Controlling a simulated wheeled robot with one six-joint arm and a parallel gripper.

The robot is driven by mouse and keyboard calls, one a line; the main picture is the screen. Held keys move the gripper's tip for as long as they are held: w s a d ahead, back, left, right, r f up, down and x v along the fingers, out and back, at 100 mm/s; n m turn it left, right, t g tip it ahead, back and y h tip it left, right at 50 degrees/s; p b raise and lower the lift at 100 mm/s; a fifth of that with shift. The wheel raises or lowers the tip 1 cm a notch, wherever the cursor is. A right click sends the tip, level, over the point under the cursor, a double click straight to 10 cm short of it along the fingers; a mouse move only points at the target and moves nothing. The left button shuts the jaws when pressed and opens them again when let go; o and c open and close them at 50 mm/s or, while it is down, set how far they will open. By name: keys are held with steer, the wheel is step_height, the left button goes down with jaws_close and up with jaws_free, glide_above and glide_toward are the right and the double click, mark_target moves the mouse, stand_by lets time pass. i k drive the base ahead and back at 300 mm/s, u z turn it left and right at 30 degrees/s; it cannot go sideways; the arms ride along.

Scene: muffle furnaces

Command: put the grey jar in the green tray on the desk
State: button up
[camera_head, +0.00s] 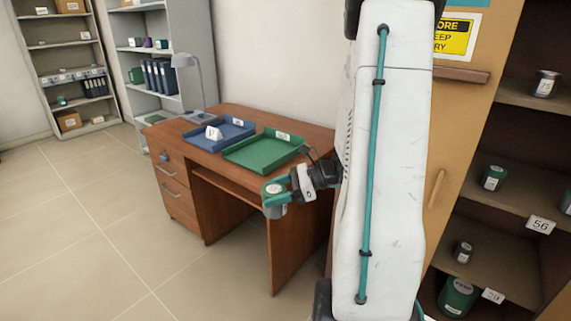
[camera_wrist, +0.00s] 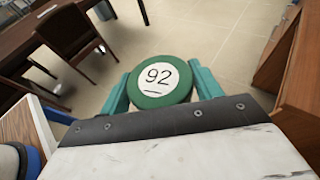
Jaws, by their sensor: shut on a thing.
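My gripper (camera_head: 276,196) is shut on the grey jar (camera_head: 273,211), in front of the desk's near edge in the head view. The jar's grey side shows below the teal fingers. In the wrist view its green lid (camera_wrist: 158,96) carries a white label reading 92, and it sits between the fingers of my gripper (camera_wrist: 160,90). The green tray (camera_head: 265,153) lies on the brown desk (camera_head: 232,172), above and beyond my gripper in the head view. Its visible floor looks empty, and a small white tag stands at its far rim.
A grey lamp (camera_head: 187,62) stands at the desk's far left. A cabinet (camera_head: 520,215) with several jars stands at right. In the wrist view, a chair (camera_wrist: 77,38) stands at upper left and the floor is open.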

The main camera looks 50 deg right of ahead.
mark_target(258, 156)
steer(key=k, duration=0.9)
steer(key=z, duration=0.55)
steer(key=i, duration=2.5)
